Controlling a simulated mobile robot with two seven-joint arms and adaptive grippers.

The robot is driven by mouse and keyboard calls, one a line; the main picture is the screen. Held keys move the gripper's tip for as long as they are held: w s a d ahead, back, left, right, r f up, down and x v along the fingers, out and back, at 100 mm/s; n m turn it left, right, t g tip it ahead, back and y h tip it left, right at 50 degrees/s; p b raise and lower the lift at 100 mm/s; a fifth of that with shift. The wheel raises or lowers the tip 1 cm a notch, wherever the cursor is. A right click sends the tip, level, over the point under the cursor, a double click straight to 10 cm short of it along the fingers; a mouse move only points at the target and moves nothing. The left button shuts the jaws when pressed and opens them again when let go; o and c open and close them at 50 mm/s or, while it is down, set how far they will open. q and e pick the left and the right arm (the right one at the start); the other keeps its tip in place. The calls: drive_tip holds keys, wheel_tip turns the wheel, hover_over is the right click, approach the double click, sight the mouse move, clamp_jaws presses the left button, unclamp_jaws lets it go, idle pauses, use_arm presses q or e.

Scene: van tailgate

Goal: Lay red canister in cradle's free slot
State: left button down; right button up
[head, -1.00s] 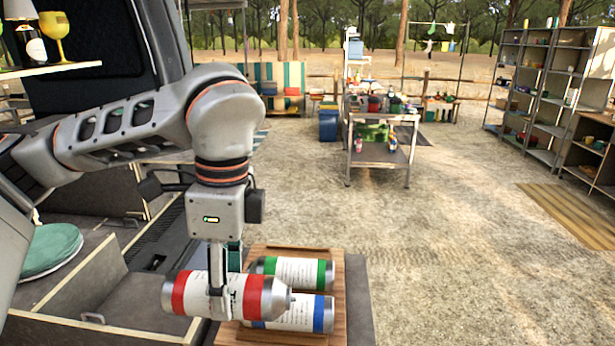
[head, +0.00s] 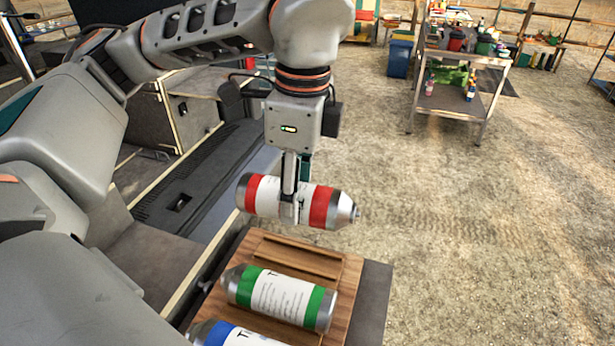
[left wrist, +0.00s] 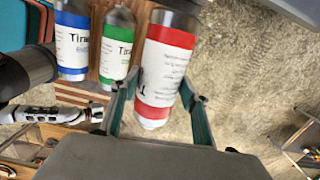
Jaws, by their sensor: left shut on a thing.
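The red canister (head: 268,201), white-labelled with red bands, is held level in my left gripper (head: 296,210), above and beyond the far end of the cradle. My left gripper is shut around its middle; the canister also shows between the fingers in the left wrist view (left wrist: 165,70). The wooden cradle (head: 345,290) holds a green-banded canister (head: 280,297) and a blue-banded canister (head: 235,335), lying side by side. A bare slot (head: 300,260) shows at the cradle's far end, beyond the green canister.
The cradle stands on a dark board (head: 375,300) at the van's edge. Grey storage compartments (head: 160,260) lie to the left. Open sandy ground (head: 480,230) is to the right. A metal table (head: 460,75) with items stands further back.

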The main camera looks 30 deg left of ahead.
use_arm(q)
drive_tip(key=shift+s+f, duration=0.25)
drive_tip(key=shift+f, duration=1.4)
drive_tip(key=shift+f+b, duration=0.35)
drive_tip(key=shift+f, duration=2.35)
drive_tip(key=shift+w+f+b, duration=0.1)
drive_tip(key=shift+f+b, duration=0.7)
drive_tip(key=shift+b, duration=0.45)
use_arm(e)
drive_tip(key=shift+w+a+f+y, duration=0.15)
drive_tip(key=shift+a+f, duration=0.1)
drive_tip(key=shift+a, duration=0.2)
drive_tip(key=shift+w+a+f+y, duration=0.15)
drive_tip(key=shift+a+f, duration=0.05)
drive_tip(key=shift+a, duration=0.25)
use_arm(q)
drive_tip(key=c, duration=1)
unclamp_jaws()
drive_tip(key=shift+c, duration=0.2)
use_arm(e)
drive_tip(key=shift+s+f, duration=0.1)
drive_tip(key=shift+f, duration=0.1)
drive_tip(key=shift+f, duration=0.1)
